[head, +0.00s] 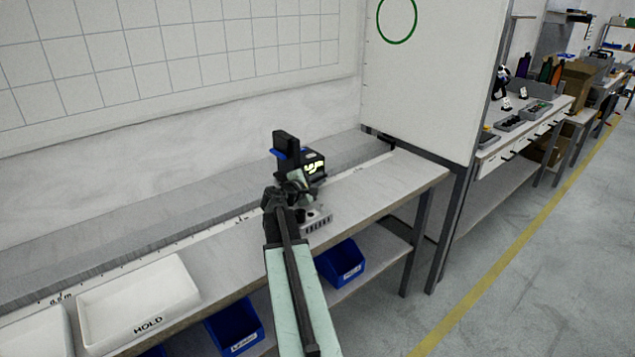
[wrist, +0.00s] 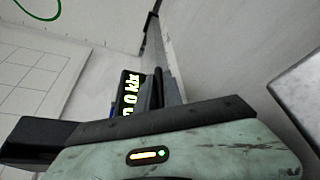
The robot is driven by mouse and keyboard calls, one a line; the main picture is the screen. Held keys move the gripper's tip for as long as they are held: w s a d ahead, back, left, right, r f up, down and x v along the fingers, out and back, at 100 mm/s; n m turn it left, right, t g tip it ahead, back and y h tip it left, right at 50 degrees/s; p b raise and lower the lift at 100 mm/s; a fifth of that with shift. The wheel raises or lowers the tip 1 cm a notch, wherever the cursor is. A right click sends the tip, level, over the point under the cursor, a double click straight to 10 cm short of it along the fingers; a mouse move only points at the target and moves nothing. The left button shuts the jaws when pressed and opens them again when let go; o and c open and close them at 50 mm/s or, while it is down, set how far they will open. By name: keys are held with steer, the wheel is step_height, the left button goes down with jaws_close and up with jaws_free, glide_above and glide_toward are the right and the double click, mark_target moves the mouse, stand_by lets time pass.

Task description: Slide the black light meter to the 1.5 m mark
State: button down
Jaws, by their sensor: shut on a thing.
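My gripper (head: 299,172) is shut on the meter; the arm hides part of the hold. A scale strip (head: 150,254) runs along the bench beside a grey rail (head: 130,236). A mark reading about 0.5 m shows at the left, and another lies left of the meter, too small to read. I cannot read the 1.5 m mark.
A white tray marked HOLD (head: 138,304) stands at the front left. A small pale slotted block (head: 317,221) sits by my wrist. An upright white panel (head: 425,85) stands at the bench's far end. Blue bins (head: 341,264) are below. Bench top right of the meter is clear.

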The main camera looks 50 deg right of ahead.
steer(key=shift+s+a+f, duration=0.1)
steer(key=shift+s+f, duration=0.05)
steer(key=shift+s, duration=0.1)
steer(key=c, duration=1.5)
jaws_free()
steer(key=shift+w, duration=0.2)
steer(key=shift+a, duration=0.1)
steer(key=p+v, duration=0.1)
steer(key=v, duration=0.7)
steer(key=shift+p, duration=0.4)
